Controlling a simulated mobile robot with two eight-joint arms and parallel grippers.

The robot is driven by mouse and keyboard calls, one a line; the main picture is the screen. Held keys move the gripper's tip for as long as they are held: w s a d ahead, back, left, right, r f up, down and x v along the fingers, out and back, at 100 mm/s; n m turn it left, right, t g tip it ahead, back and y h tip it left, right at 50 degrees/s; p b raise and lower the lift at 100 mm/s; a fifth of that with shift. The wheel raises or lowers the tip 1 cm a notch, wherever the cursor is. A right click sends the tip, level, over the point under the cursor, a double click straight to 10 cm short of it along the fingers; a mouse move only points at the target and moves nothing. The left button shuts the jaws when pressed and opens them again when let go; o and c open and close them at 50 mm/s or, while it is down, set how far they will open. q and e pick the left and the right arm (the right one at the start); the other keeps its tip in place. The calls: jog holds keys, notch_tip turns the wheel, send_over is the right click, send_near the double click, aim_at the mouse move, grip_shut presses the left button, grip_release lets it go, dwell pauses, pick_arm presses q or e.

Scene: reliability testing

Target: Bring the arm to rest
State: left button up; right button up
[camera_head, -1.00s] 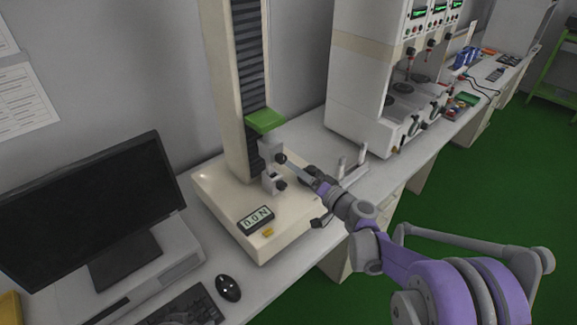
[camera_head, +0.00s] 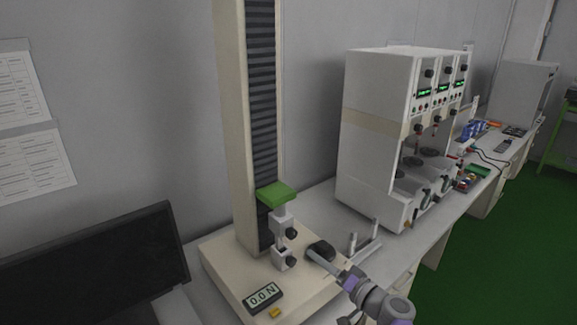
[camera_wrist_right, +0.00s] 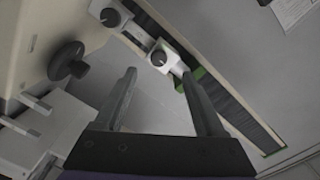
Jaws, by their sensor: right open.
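My right gripper (camera_head: 314,256) is open, just right of the tester's clamps in the head view. In the right wrist view its two dark fingers (camera_wrist_right: 160,82) stand apart with nothing between them. The tensile tester (camera_head: 243,120) is a tall cream column on a cream base, with a green block (camera_head: 276,194) above an upper clamp (camera_head: 281,224) and a lower clamp (camera_head: 283,258). The two clamps also show beyond the fingers in the wrist view (camera_wrist_right: 163,55). My left gripper is not in view.
A black knob (camera_head: 320,249) is close beside my right gripper. A force display (camera_head: 264,297) reads 0.0 N on the base. A small metal stand (camera_head: 362,248) is to the right, before a large white instrument (camera_head: 375,150). A monitor (camera_head: 90,265) stands left.

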jog(key=s+a+f+n+g+h, duration=0.2)
jog(key=s+a+g, duration=0.2)
jog(key=s, duration=0.5)
jog(key=s+d+f+g+h, duration=0.2)
jog(key=s+d+f+h, duration=0.2)
jog(key=s, duration=0.7)
jog(key=s+d+f+n+g+h, duration=0.1)
jog(key=s+d+f+h, duration=0.3)
jog(key=s, duration=0.7)
jog(key=shift+d+n+g+h, duration=0.3)
jog(key=shift+d+g, duration=0.5)
jog(key=shift+d, duration=0.05)
jog(key=shift+o, duration=0.3)
jog(key=shift+s, duration=0.1)
